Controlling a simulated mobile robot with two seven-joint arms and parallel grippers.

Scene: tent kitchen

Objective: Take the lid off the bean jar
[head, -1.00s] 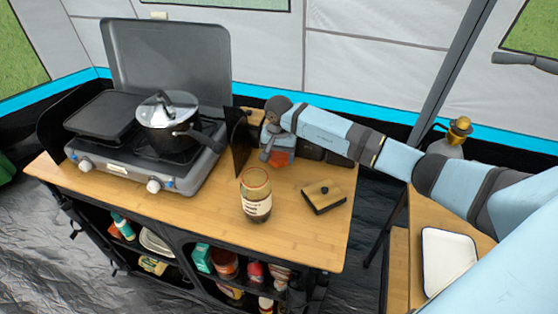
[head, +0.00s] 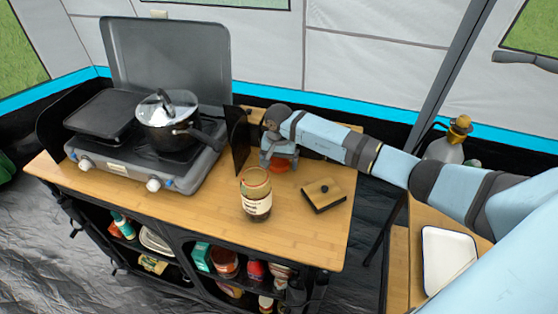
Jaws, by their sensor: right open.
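A glass jar (head: 256,201) with a pale label stands upright near the front edge of the wooden counter. Its lower part is dark and its upper part is brownish and see-through. I cannot make out clearly whether a lid sits on it. My left gripper is not in view.
A camping stove (head: 122,175) with a lidded pot (head: 160,117) stands on the left of the counter (head: 200,212). A dark upright panel (head: 236,140) stands left of my right gripper. A white tray (head: 436,282) lies on the right-hand table. The shelves below hold several packages.

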